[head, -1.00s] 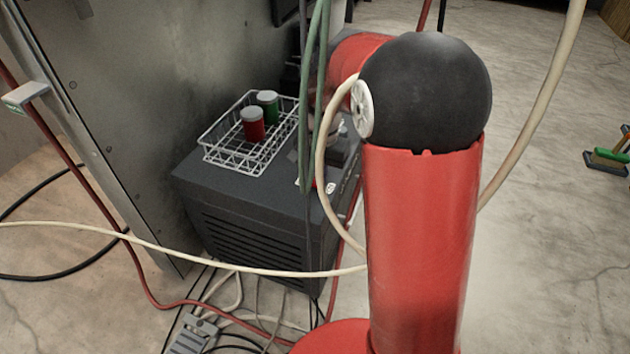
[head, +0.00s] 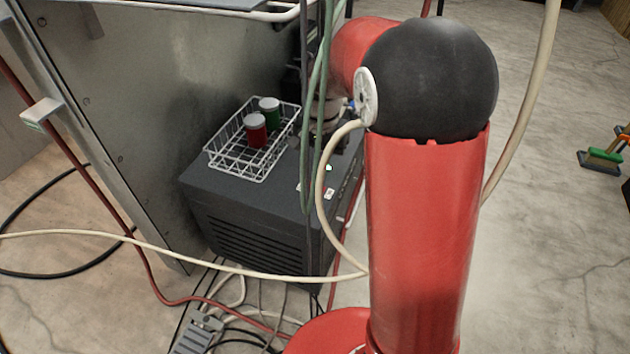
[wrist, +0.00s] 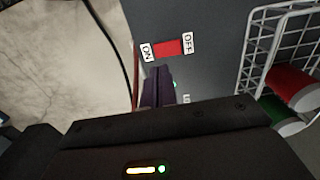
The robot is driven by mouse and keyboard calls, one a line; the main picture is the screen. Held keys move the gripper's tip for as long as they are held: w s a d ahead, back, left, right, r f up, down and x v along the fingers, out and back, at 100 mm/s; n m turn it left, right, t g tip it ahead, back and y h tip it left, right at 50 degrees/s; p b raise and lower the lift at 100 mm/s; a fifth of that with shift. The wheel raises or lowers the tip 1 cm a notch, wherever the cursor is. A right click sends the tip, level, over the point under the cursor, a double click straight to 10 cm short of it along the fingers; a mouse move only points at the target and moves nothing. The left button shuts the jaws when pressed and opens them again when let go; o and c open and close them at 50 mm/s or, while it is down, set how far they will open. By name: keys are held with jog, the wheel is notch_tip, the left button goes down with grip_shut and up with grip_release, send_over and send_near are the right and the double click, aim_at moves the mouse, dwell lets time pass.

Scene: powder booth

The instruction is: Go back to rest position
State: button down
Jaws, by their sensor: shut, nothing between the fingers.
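My gripper (wrist: 157,88) shows in the wrist view with its fingers together and nothing held. It is over the top of a dark grey cabinet (head: 265,225), close to a red rocker switch (wrist: 168,48) that lies between white ON and OFF labels. The fingers appear clear of the switch, but I cannot tell their height above the top. In the head view my red and black arm reaches over the cabinet, and hoses and the arm hide most of the gripper.
A white wire basket (head: 215,158) on the cabinet holds a red jar (head: 255,132) and a green jar (head: 271,114). A metal panel (head: 130,110) stands at the left. Hoses and a cream cable (head: 150,245) cross near my arm. Open concrete floor lies at the right.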

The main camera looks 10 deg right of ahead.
jog(key=shift+r, duration=0.15)
dwell(0.3)
jog(key=s+r+n+t+p, duration=0.2)
jog(key=s+r, duration=0.5)
jog(key=s, duration=0.4)
jog(key=s+r+n+t+p, duration=0.1)
jog(key=s+r+n+t, duration=0.2)
jog(key=s, duration=0.8)
notch_tip(320, 180, up, 5)
jog(key=shift+f+n+t+p, duration=0.15)
jog(key=shift+n+t+p, duration=0.2)
jog(key=shift+n, duration=0.75)
jog(key=shift+s, duration=0.1)
